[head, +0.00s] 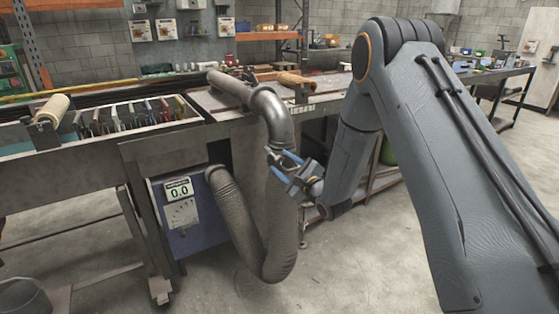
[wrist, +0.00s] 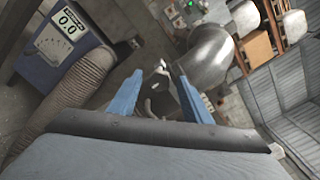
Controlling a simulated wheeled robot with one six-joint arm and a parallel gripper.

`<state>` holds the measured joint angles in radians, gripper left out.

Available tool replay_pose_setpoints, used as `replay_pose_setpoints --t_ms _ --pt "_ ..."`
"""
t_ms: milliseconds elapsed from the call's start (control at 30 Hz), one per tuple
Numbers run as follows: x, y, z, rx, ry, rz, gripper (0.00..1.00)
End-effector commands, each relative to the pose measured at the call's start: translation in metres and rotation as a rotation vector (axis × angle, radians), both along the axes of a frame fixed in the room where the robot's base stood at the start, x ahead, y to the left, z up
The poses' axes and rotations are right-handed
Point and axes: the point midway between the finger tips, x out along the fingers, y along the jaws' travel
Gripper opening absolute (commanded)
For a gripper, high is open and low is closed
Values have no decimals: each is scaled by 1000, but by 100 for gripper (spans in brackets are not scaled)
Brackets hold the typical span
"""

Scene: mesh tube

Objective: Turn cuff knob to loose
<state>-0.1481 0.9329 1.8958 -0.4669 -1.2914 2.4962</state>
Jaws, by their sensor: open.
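A grey mesh tube (head: 233,215) hangs in a U below the bench. One end rises to a smooth metal elbow pipe (head: 270,108), which also shows in the wrist view (wrist: 211,50). My gripper (head: 272,162) is open at the joint below the elbow, with its two blue fingers pointing at it. In the wrist view, a small pale metal piece (wrist: 161,68), perhaps the cuff knob, lies between the open fingertips (wrist: 157,76). I cannot tell whether they touch it. The cuff itself is mostly hidden, and the knob's setting cannot be read.
A blue meter box (head: 190,222) reading 0.0 stands beside the tube's other end, under the bench. The bench (head: 165,145) carries a rack of tools (head: 130,118). A bucket (head: 28,297) stands at the lower left. The floor in front is clear.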

Motion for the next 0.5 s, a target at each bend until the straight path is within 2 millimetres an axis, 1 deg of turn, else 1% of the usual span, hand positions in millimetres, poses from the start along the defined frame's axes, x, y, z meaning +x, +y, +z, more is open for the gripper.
replay_pose_setpoints --t_ms 100,200,500 --pt "13 9 0 -1 -1 0 44" --pt "20 13 0 -1 0 -1 44" --pt "23 16 -1 -1 2 -1 44"
